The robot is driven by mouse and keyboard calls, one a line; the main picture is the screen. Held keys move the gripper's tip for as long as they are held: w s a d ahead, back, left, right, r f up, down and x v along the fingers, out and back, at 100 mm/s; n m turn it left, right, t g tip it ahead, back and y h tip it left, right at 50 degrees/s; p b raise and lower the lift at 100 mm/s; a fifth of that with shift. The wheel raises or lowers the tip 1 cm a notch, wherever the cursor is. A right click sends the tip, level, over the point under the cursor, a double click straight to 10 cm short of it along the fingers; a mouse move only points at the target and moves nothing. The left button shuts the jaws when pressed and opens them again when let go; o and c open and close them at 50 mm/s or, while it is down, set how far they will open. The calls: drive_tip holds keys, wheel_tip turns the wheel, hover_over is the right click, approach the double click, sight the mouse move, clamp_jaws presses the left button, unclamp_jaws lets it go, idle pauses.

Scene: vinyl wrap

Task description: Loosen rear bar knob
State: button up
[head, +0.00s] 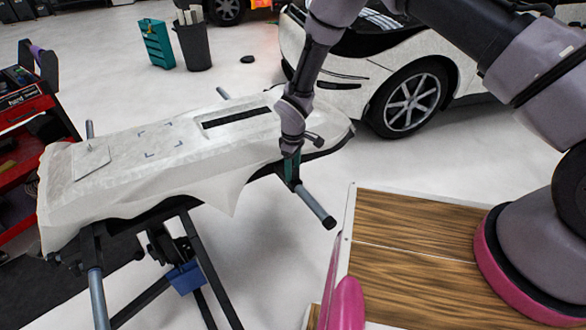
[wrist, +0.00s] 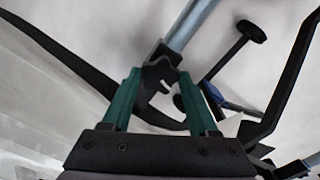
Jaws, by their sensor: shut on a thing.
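My gripper (head: 292,168) reaches down at the right end of the stand, beside the rear bar (head: 316,205), a grey tube with a dark end cap. In the wrist view, the two green fingers of my gripper (wrist: 159,92) are closed around a dark lobed knob (wrist: 160,74) at the foot of the grey bar (wrist: 190,25). In the head view the knob is hidden behind the fingers. A white wrapped bumper panel (head: 110,190) lies across the stand, its film hanging over the front edge.
The stand's dark legs (head: 212,270) and a blue piece (head: 186,277) are below the panel. A wooden-topped surface (head: 410,235) is at right. A white car (head: 350,85), a bin (head: 194,45) and a red cart (head: 30,140) stand around. Floor between stand and car is clear.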

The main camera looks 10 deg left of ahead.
sight(293, 171)
drive_tip(key=shift+w, duration=0.1)
idle(0.4)
drive_tip(key=o, duration=1.4)
wheel_tip(293, 171, up, 11)
drive_tip(key=shift+f, duration=0.1)
